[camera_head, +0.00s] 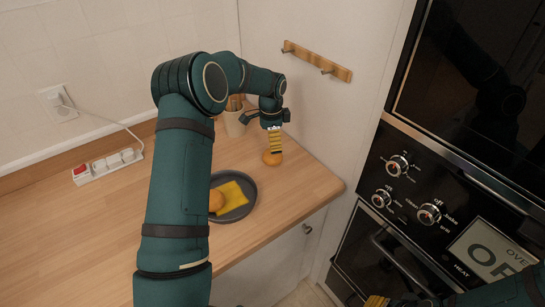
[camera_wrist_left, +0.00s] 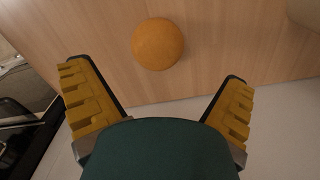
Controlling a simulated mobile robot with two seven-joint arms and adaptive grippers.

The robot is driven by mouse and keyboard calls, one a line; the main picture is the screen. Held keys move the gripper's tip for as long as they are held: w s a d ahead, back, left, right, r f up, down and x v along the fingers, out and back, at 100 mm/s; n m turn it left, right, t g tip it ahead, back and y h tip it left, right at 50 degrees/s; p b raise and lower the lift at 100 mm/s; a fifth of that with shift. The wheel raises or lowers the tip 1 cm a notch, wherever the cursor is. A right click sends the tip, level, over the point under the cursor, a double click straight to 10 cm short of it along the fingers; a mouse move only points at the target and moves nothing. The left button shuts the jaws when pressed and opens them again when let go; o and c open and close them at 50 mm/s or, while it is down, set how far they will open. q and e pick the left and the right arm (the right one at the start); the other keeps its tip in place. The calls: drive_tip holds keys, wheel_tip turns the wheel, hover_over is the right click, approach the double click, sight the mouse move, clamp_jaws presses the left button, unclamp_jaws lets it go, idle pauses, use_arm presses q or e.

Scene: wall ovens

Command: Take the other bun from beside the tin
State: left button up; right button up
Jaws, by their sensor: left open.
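An orange-brown round bun (camera_head: 272,158) lies on the wooden counter, apart from the dark round tin (camera_head: 252,190) and to its upper right. My left gripper (camera_head: 274,142) is over this bun, fingers pointing down. In the left wrist view the bun (camera_wrist_left: 158,44) lies beyond the spread yellow fingers of the open, empty left gripper (camera_wrist_left: 155,72). My right gripper (camera_head: 376,301) shows only as yellow finger parts at the bottom edge.
A beige pot (camera_head: 234,123) with utensils stands behind my left wrist. A wooden hook rail (camera_head: 317,62) is on the wall. A power strip (camera_head: 107,166) lies at the back left. Wall ovens (camera_head: 430,205) stand right, past the counter's edge.

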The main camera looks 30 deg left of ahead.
sight(273, 156)
use_arm(q)
drive_tip(key=shift+d+f, duration=0.2)
drive_tip(key=shift+f, duration=3.65)
drive_tip(key=c, duration=1.1)
